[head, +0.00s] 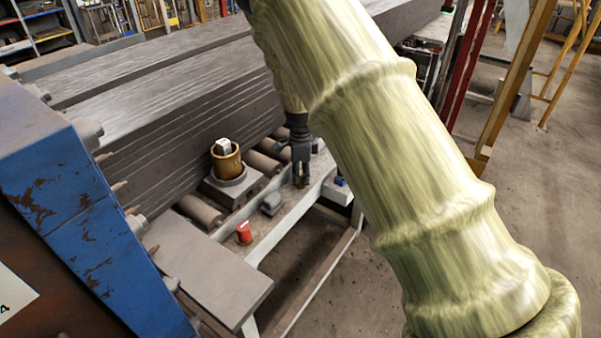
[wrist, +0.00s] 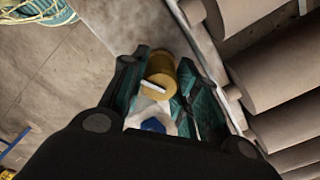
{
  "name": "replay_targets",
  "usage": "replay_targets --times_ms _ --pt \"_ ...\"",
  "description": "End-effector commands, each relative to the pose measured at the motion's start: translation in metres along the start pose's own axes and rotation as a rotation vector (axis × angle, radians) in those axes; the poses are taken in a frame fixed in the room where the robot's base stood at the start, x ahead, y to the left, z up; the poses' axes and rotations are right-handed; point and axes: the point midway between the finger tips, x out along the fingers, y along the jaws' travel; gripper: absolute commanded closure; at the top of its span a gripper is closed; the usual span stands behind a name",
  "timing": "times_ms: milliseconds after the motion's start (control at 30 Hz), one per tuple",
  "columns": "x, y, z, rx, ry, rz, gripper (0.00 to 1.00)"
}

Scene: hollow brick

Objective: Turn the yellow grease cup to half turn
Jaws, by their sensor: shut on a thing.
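The yellow grease cup (wrist: 160,68) is a short yellow-brown cylinder with a white bar mark on it. In the wrist view it sits between the fingertips of my gripper (wrist: 164,76), which is shut on it. In the head view my gripper (head: 300,172) points down at the pale rail beside the rollers. Its fingers hide most of the yellow cup there; only a small brownish patch shows at the tips. How far the cup is turned is not clear from these views.
A red cup (head: 244,232) and a dark block (head: 271,203) stand on the rail (head: 262,238). A blue-topped piece (head: 341,182) is right of my gripper. A large brass cup (head: 227,163) stands left, near stacked dark beams (head: 180,125). Rollers (wrist: 270,75) lie right in the wrist view.

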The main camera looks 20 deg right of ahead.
Motion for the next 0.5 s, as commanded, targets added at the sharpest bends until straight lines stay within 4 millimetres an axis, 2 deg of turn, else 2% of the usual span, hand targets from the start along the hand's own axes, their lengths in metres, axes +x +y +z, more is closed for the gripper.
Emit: replay_targets --times_ms 200,500 --pt "-0.0023 -0.0017 0.0001 0.187 0.001 -0.004 0.94" --pt "-0.0025 -0.0021 0.0002 0.375 -0.001 -0.005 0.94"
